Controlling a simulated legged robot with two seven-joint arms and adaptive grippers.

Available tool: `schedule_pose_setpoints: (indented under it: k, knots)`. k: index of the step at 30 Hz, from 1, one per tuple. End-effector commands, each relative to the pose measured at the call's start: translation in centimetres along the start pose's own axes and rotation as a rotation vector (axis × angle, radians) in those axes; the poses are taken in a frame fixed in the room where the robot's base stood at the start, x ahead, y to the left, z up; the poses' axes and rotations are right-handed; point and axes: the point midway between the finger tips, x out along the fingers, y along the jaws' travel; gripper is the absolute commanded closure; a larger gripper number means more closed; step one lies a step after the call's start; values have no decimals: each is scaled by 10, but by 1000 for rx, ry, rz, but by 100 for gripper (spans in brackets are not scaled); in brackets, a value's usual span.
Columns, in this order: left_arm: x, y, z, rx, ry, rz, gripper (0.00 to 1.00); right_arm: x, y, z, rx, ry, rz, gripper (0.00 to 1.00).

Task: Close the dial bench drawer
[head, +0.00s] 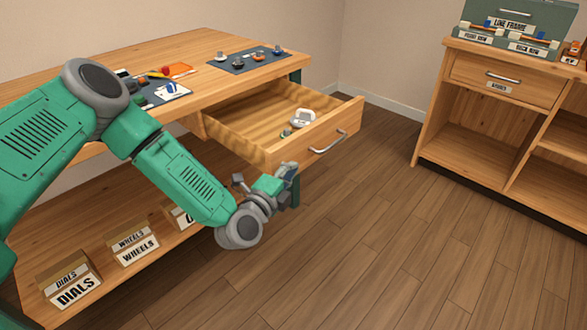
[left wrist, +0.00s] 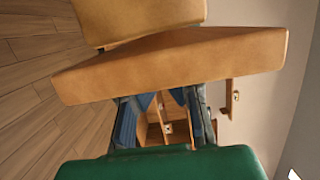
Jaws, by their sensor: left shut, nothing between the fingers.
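The dial bench drawer (head: 234,125) is pulled out from the wooden bench (head: 120,62). Its front carries a silver bar handle (head: 328,143). My right gripper is not in view.
The bench top holds a dark mat (head: 250,60) with several small parts. Labelled boxes (head: 133,248) stand on the lower shelf. A wooden cabinet (head: 500,130) with a green case (head: 520,22) stands at right. The floor (head: 400,240) between is clear.

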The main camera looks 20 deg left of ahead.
Motion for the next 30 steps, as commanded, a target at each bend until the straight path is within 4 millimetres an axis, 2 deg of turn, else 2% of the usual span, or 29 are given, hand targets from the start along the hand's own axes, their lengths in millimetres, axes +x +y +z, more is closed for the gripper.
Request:
schedule_pose_setpoints:
  k: [7, 14, 20, 30]
  knots:
    - [9, -8, 29, 10, 3, -5, 100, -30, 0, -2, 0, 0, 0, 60]
    - [21, -6, 77, 9, 2, -5, 100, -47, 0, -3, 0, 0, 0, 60]
    - [34, -2, 131, 7, -2, -6, 100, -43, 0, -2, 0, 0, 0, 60]
    - [55, 1, 219, 5, -2, -4, 100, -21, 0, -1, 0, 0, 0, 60]
